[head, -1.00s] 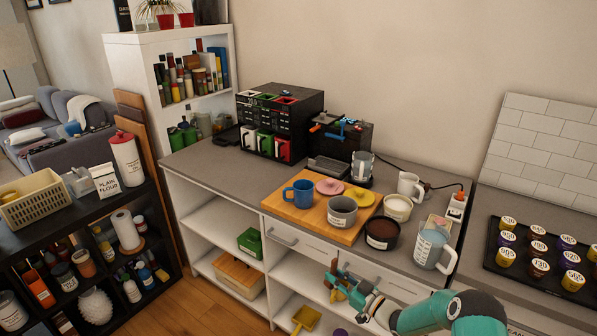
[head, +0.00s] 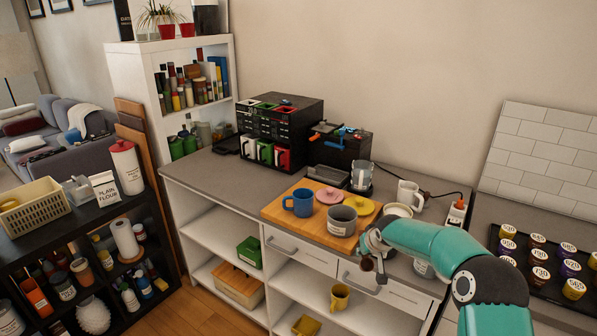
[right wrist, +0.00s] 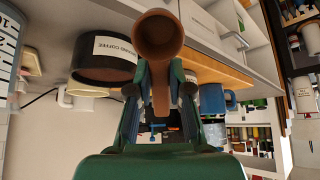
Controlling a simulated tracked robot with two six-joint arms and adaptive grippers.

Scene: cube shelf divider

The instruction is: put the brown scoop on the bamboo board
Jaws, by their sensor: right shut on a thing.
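The brown scoop (right wrist: 158,36) is held by my right gripper (right wrist: 160,78), its round cup toward the top of the right wrist view and its handle between the fingers. In the head view my right gripper (head: 374,250) is in front of the counter edge, just right of the board's near corner, with the scoop (head: 367,264) small and dark below it. The bamboo board (head: 288,218) lies on the counter, left of the gripper. The scoop is apart from the board. The board's edge also shows in the right wrist view (right wrist: 218,70). My left gripper is out of view.
A blue mug (head: 299,199), a grey pot (head: 342,220), a pink lid (head: 328,195) and a yellow lid (head: 360,205) stand on the board. A dark coffee canister (right wrist: 92,68) is close beside the scoop. The board's front left strip is bare.

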